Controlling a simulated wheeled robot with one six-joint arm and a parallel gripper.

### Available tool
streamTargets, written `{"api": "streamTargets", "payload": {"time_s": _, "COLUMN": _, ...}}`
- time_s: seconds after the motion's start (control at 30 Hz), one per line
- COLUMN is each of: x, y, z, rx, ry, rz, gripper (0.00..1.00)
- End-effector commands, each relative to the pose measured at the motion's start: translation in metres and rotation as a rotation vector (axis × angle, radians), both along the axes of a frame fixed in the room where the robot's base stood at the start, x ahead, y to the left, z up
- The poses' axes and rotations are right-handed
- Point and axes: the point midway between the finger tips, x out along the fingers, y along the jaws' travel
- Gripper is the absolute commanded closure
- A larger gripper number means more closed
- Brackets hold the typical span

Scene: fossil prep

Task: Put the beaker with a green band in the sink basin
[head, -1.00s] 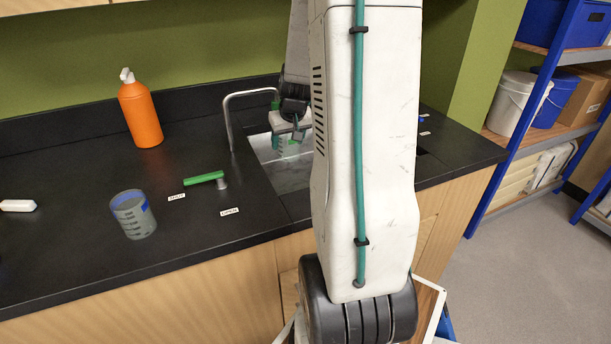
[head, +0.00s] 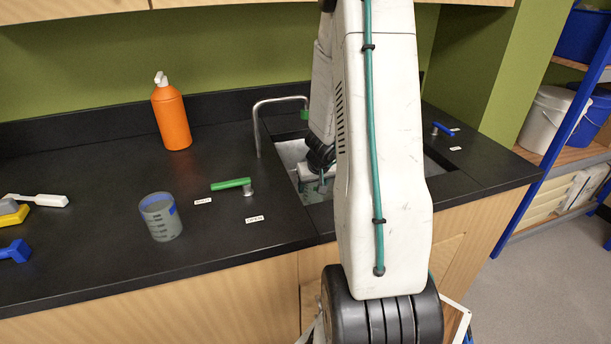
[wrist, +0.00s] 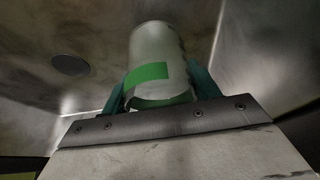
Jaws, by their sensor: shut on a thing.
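The beaker with a green band (wrist: 157,55) is a pale, clear-grey cylinder held between the green fingers of my gripper (wrist: 158,95) in the wrist view. My gripper is shut on it. The sink basin (wrist: 45,95) surrounds it in the wrist view, with a dark round drain at the upper left. In the head view, my gripper (head: 316,186) is down inside the sink basin (head: 290,152), and my arm hides much of the basin. I cannot tell whether the beaker touches the basin floor.
A blue-banded beaker (head: 161,217) stands on the black counter (head: 110,240). An orange pump bottle (head: 171,115) stands behind it. A green-handled valve (head: 232,184) and the curved faucet (head: 257,125) are left of the basin. A blue-handled valve (head: 442,128) is to the right.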

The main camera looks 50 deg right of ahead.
Motion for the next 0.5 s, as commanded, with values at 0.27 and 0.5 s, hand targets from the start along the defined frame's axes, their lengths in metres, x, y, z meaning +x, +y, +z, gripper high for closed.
{"api": "streamTargets", "payload": {"time_s": 0.27, "x": 0.008, "y": -0.006, "z": -0.005, "rx": -0.001, "ry": 0.000, "rz": 0.000, "gripper": 0.66}}
{"api": "streamTargets", "payload": {"time_s": 0.5, "x": 0.023, "y": -0.016, "z": -0.005, "rx": -0.002, "ry": 0.001, "rz": -0.001, "gripper": 0.66}}
